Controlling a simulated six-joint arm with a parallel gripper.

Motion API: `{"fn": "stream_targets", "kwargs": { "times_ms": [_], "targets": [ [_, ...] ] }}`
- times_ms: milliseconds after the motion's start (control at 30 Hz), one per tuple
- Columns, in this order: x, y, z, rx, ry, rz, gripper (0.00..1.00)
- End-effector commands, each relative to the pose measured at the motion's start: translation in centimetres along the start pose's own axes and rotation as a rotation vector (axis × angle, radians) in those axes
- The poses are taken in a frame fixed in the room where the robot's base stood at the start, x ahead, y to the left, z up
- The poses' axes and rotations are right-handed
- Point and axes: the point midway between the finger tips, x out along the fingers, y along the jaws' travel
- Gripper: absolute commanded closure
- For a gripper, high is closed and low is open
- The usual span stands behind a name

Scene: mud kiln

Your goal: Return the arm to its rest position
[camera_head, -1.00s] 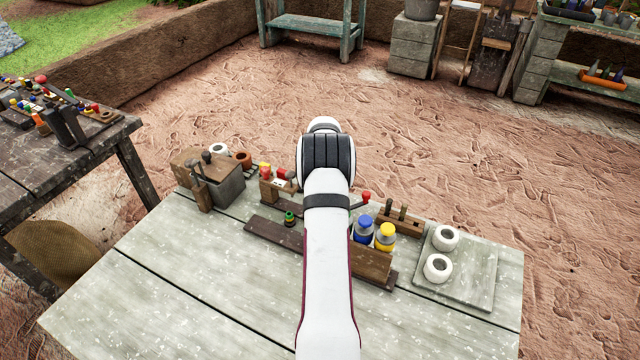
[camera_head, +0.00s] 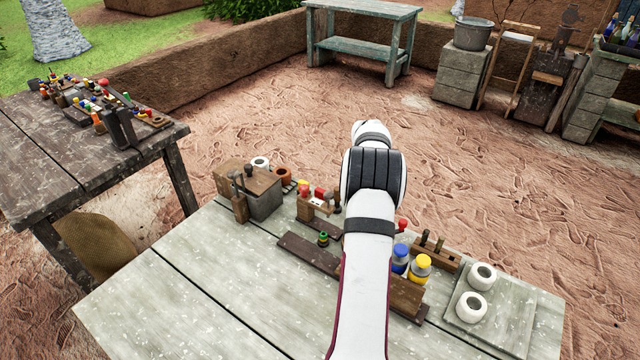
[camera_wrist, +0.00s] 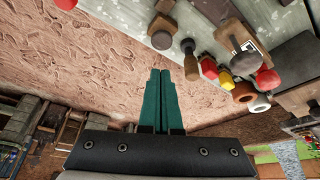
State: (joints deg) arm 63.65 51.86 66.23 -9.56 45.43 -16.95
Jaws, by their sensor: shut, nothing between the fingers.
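My gripper (camera_wrist: 160,74) shows in the wrist view as two teal fingers lying side by side, shut and empty. The fingers touch nothing and are seen against the reddish ground, with the table's edge and small items beyond them. In the head view my white arm reaches forward over the grey wooden table (camera_head: 190,300), and it hides the gripper.
The table holds a blue-capped bottle (camera_head: 400,259), a yellow-capped bottle (camera_head: 420,268), two white rings on a grey board (camera_head: 510,323), and a wooden box (camera_head: 262,193). A dark table (camera_head: 40,165) stands at left. The table's front left is clear.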

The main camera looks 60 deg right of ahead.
Motion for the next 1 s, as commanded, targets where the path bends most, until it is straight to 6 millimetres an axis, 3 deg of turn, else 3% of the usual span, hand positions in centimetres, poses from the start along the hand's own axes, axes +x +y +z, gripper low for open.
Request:
{"fn": "stream_targets", "kwargs": {
  "times_ms": [100, 167, 267, 333, 433, 500, 600, 700, 800, 1000],
  "targets": [
    [-0.3, -0.4, -0.1, -0.003, 0.002, -0.003, 1.00],
    [-1.6, -2.0, -0.2, -0.018, 0.009, -0.015, 1.00],
    [-6.5, -8.0, 0.1, -0.069, 0.030, -0.065, 1.00],
    [-11.5, -13.5, 1.6, -0.118, 0.047, -0.119, 1.00],
    [-18.6, -20.4, 6.0, -0.191, 0.062, -0.205, 1.00],
    [-23.5, -24.1, 10.2, -0.244, 0.069, -0.270, 1.00],
    [-29.1, -27.2, 16.9, -0.313, 0.068, -0.361, 1.00],
    [-32.9, -28.3, 23.0, -0.370, 0.061, -0.436, 1.00],
    [-35.3, -28.2, 28.2, -0.420, 0.050, -0.503, 1.00],
    [-37.6, -26.4, 36.6, -0.503, 0.018, -0.615, 1.00]
  ]
}}
